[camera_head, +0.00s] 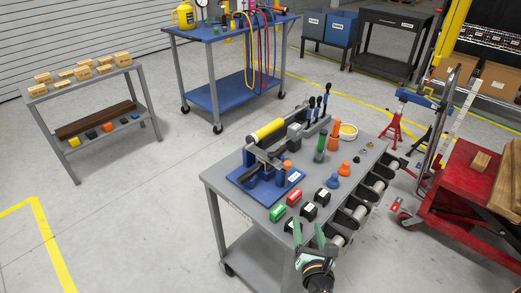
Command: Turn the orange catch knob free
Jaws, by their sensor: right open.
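A small orange knob (287,165), which looks like the catch knob, sits on the blue fixture base (262,190) on the grey workbench. A dark clamp-like frame with a yellow cylinder (267,130) stands beside it. My right gripper (308,230) comes in from the bottom, open and empty, at the bench's near edge. It is well apart from the knob, with black blocks between them. My left gripper is not in view.
A red cart (450,200) stands at the right.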

